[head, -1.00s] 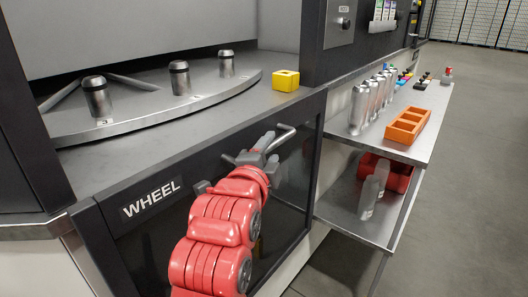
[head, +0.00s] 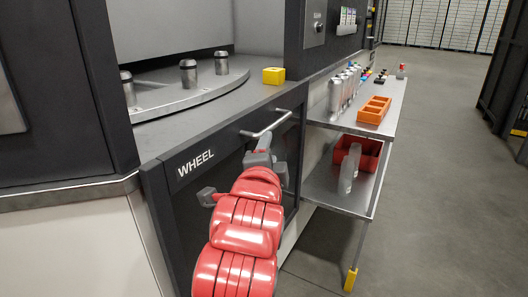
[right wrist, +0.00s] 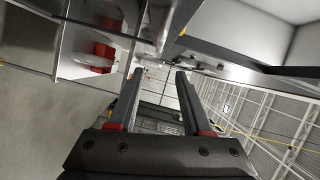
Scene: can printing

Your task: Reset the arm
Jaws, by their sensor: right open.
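My right arm is red, and its grey right gripper (head: 262,152) is in front of the dark WHEEL door (head: 205,205), below the metal door handle (head: 268,125). In the right wrist view the right gripper (right wrist: 159,75) has its two fingers apart with nothing held between them. The handle looks clear of the fingers in the head view, though the exact gap is hard to judge. My left arm and gripper do not show.
A grey wheel platform (head: 195,95) with metal posts and a yellow block (head: 273,76) is above the door. A metal shelf table (head: 395,110) at right holds cans and an orange tray (head: 374,110); below is a red bin (head: 368,150). Open floor lies further right.

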